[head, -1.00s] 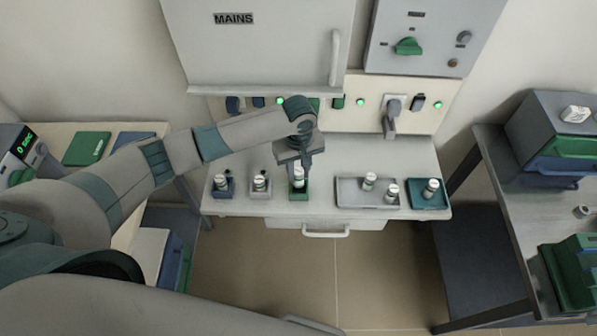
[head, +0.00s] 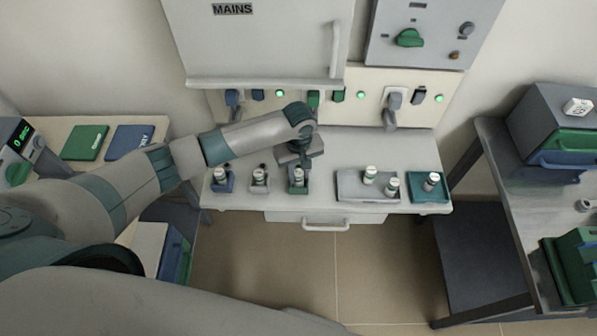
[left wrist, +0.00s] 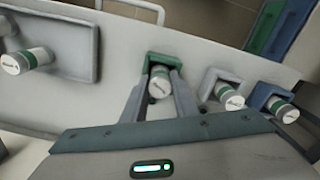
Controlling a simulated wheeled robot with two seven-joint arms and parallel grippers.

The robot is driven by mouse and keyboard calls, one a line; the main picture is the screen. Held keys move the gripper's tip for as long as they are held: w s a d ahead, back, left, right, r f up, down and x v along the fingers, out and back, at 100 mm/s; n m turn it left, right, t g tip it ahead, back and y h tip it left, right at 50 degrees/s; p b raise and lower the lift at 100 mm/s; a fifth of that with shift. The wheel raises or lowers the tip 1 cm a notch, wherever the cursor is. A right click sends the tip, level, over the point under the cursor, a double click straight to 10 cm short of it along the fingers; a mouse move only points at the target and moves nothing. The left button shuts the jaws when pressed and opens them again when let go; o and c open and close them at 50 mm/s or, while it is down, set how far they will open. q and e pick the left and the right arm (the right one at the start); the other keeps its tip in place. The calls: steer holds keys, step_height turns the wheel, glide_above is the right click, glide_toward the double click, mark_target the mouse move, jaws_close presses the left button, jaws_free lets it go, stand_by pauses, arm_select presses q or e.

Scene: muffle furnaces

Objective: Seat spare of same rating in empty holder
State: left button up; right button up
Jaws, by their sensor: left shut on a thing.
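My left gripper (head: 298,166) is shut on a white fuse with a green band (head: 298,178) at the green holder (head: 298,189). In the left wrist view the fuse (left wrist: 159,84) is between the two fingers, with the green holder (left wrist: 164,60) around it. How deep it sits cannot be told. A grey holder (head: 260,187) and a blue holder (head: 222,187) stand to the left, each with a fuse in it. My right gripper is not in view.
A grey tray (head: 349,188) with two fuses and a teal tray (head: 426,196) with one fuse stand to the right on the bench. Plugs and switches line the wall panel behind. A side table (head: 515,180) with boxes is at far right.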

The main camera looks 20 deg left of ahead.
arm_select(q)
steer(key=o, duration=1.1)
steer(key=shift+o, duration=0.2)
steer(key=shift+r, duration=0.1)
steer(key=shift+r, duration=0.55)
step_height(320, 180, up, 16)
steer(key=b, duration=0.2)
steer(key=shift+b, duration=0.4)
